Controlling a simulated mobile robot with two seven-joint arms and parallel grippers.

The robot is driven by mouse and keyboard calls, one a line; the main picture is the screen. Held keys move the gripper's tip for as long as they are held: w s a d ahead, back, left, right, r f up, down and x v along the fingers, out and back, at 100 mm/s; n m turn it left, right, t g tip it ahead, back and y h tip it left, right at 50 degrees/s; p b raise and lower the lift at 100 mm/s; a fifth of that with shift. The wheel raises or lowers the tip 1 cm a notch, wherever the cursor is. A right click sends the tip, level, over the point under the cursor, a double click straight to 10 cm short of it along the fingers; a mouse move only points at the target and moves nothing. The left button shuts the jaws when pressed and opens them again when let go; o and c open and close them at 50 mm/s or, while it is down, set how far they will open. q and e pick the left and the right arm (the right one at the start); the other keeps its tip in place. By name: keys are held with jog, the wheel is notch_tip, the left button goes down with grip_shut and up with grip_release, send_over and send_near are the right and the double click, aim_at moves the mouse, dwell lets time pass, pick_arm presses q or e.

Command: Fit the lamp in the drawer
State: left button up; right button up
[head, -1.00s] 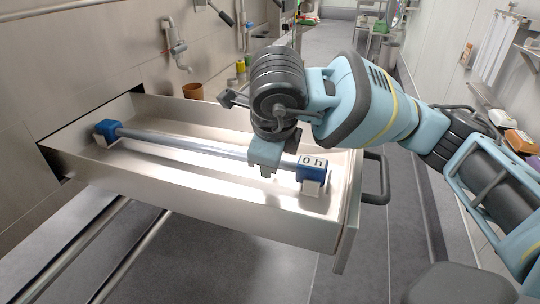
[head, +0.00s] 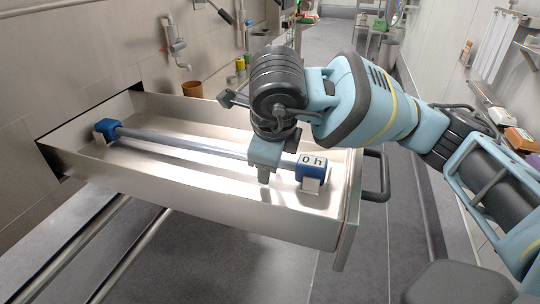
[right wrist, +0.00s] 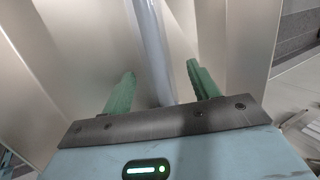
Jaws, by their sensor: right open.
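The lamp (head: 180,143) is a long pale tube with blue end caps, lying inside the open metal drawer (head: 150,208). Its right cap (head: 312,171) shows "0 h" and rests by a small bracket, and its left cap (head: 107,129) is near the drawer's far left end. My right gripper (head: 264,178) points down over the tube, just left of the right cap. In the right wrist view the tube (right wrist: 150,50) runs between the two open green fingers (right wrist: 160,88), with a gap on each side. My left gripper is not in view.
The drawer's handle (head: 376,175) sticks out at its right end. Rails (head: 95,245) run below the drawer on the left. A brown pot (head: 192,89) stands behind it by the tiled wall. The floor aisle (head: 330,45) beyond is clear.

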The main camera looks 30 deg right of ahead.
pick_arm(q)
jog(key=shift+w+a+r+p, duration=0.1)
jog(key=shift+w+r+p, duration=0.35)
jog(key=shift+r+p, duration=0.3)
pick_arm(e)
jog(key=v, duration=0.8)
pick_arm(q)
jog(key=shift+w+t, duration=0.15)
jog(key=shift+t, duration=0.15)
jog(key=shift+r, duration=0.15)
